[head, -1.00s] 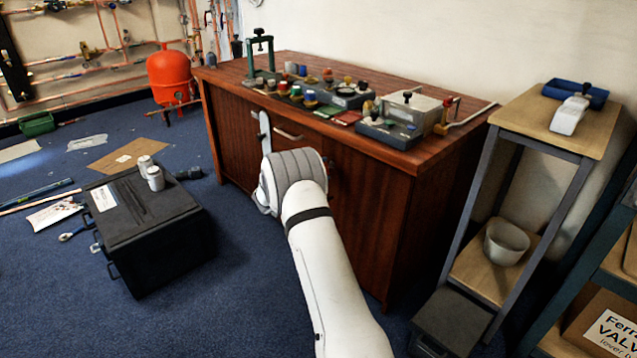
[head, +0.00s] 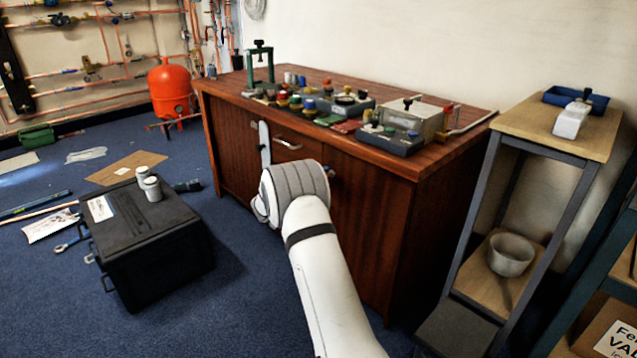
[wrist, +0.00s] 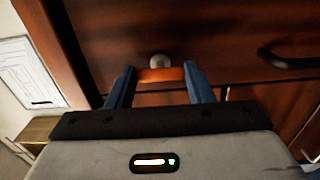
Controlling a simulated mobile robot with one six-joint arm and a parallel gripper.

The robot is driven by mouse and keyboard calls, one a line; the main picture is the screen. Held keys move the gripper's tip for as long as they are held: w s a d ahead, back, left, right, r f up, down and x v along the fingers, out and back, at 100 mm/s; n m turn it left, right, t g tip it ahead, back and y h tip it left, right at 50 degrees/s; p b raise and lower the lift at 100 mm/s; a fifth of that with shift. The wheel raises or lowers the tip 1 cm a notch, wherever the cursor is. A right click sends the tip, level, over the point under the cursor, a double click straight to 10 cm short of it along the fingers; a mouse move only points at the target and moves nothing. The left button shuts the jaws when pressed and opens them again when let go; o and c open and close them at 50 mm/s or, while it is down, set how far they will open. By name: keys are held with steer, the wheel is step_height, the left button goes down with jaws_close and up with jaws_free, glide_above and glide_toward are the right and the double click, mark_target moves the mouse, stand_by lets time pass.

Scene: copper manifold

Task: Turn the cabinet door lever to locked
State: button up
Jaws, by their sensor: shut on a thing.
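The wooden cabinet (head: 365,215) stands in the middle of the head view, with its doors facing me. In the wrist view, the lever (wrist: 161,74) is a short orange bar lying about level, in front of a round metal hub (wrist: 160,60) on the reddish-brown cabinet front. My gripper (wrist: 160,72) has its two blue fingers at the two ends of the bar and is shut on it. In the head view my white arm hides the lever and the gripper's fingers. No locked or unlocked mark can be made out.
A dark curved handle (wrist: 290,58) is right of the lever. A black case (head: 150,245) stands on the floor to the left. A wooden-topped stand (head: 550,130) is close on the right. Tools and jars crowd the cabinet top.

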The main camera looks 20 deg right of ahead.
steer(key=o, duration=0.7)
steer(key=shift+s+d+f, duration=0.2)
steer(key=shift+s+d, duration=0.05)
steer(key=shift+d, duration=0.05)
steer(key=o, duration=0.3)
steer(key=shift+w+a+r, duration=0.15)
steer(key=p+v, duration=0.2)
steer(key=v, duration=0.5)
steer(key=shift+a+p, duration=0.35)
steer(key=shift+p, duration=0.05)
steer(key=shift+r, duration=0.1)
